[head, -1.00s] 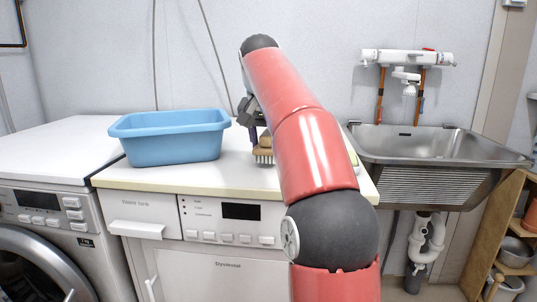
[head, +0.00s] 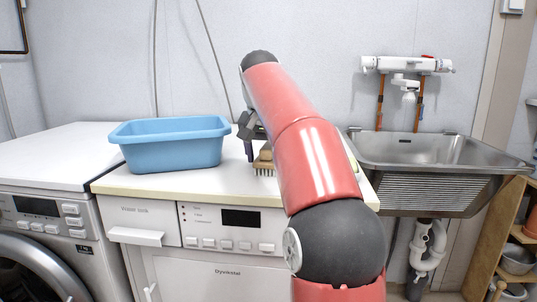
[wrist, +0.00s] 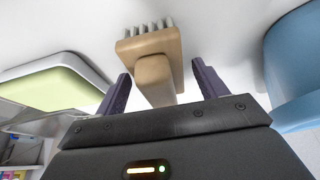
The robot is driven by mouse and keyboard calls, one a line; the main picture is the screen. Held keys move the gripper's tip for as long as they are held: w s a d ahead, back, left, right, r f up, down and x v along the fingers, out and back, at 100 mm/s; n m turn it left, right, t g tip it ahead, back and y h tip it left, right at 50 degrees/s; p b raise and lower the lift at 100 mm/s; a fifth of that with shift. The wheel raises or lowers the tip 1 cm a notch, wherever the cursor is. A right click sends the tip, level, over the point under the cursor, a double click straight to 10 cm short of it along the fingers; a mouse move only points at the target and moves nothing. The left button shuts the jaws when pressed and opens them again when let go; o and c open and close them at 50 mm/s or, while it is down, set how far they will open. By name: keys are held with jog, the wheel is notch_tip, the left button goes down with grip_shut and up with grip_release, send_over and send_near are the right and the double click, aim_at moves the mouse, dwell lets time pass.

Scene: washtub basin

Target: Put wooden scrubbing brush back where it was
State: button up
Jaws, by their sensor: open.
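The wooden scrubbing brush (head: 264,163) is on the white countertop, right of the blue tub, with its pale bristles down; my arm hides part of it. In the wrist view the brush (wrist: 152,48) shows its wooden block, with the handle end between my fingers. My gripper (wrist: 160,80) is open, with a purple finger on each side of the handle and visible gaps beside it. In the head view my gripper (head: 252,145) is at the brush, partly hidden by my red arm.
A blue tub (head: 170,145) stands on the counter (head: 210,182) to the left. A green-and-white item (wrist: 60,85) lies on the brush's other side. A steel sink (head: 435,150) is at the right. A washing machine (head: 45,220) is at the far left.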

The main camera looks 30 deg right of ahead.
aim_at(266, 145)
jog(key=shift+f+b, duration=0.3)
jog(key=shift+b, duration=0.05)
jog(key=p+v, duration=0.1)
jog(key=v, duration=0.1)
jog(key=p+v, duration=0.1)
jog(key=v, duration=0.2)
jog(key=p+v, duration=0.1)
jog(key=v, duration=0.1)
jog(key=shift+w+r+p, duration=0.3)
jog(key=shift+r, duration=0.05)
jog(key=shift+s+a+r, duration=0.1)
jog(key=shift+s+r, duration=0.1)
jog(key=shift+r, duration=0.1)
jog(key=shift+s, duration=0.1)
